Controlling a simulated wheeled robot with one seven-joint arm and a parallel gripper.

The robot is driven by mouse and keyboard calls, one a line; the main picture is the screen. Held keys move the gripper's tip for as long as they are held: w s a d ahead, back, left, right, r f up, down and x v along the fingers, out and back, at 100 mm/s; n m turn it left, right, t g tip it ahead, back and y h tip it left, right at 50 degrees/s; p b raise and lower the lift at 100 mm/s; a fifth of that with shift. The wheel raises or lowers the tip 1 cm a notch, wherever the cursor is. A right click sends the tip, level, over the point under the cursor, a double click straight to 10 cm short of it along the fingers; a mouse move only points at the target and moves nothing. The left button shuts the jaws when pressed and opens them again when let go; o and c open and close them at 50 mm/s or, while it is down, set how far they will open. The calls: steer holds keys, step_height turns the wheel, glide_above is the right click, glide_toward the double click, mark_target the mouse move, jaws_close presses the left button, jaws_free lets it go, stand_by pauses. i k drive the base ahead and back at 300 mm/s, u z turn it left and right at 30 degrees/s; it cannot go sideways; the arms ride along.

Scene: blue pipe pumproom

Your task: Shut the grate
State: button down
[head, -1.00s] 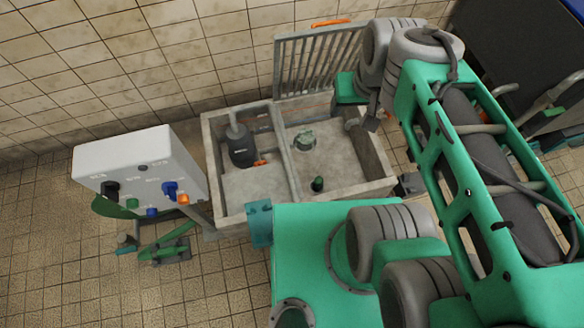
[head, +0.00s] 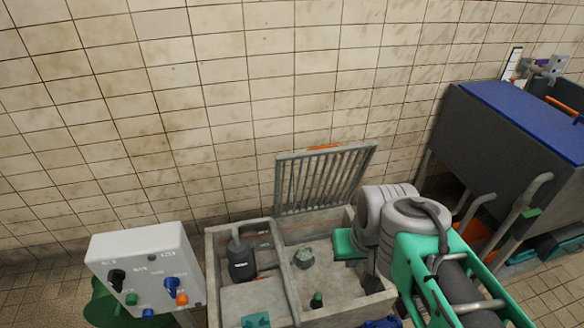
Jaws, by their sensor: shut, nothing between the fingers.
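The grate (head: 318,182) is a grey barred panel. It stands raised and nearly upright at the back edge of the concrete pit (head: 225,300), in front of the tiled wall. An orange handle (head: 323,148) shows at its top edge. My gripper (head: 372,284) is shut and empty, low over the right side of the pit, below and to the right of the grate and apart from it. My wrist partly hides it, and its fingertips are small and dark in the picture.
The pit holds a dark pump (head: 241,262) and a pipe. A white control box (head: 150,270) with coloured knobs stands left of the pit. A grey bin with a blue top (head: 525,110) stands at the right. The wall is close behind the grate.

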mark_target(370, 148)
steer(key=k, duration=0.5)
steer(key=z, duration=0.75)
steer(key=i, duration=0.6)
steer(key=u, duration=1.55)
steer(key=i, duration=0.5)
steer(key=u, duration=0.05)
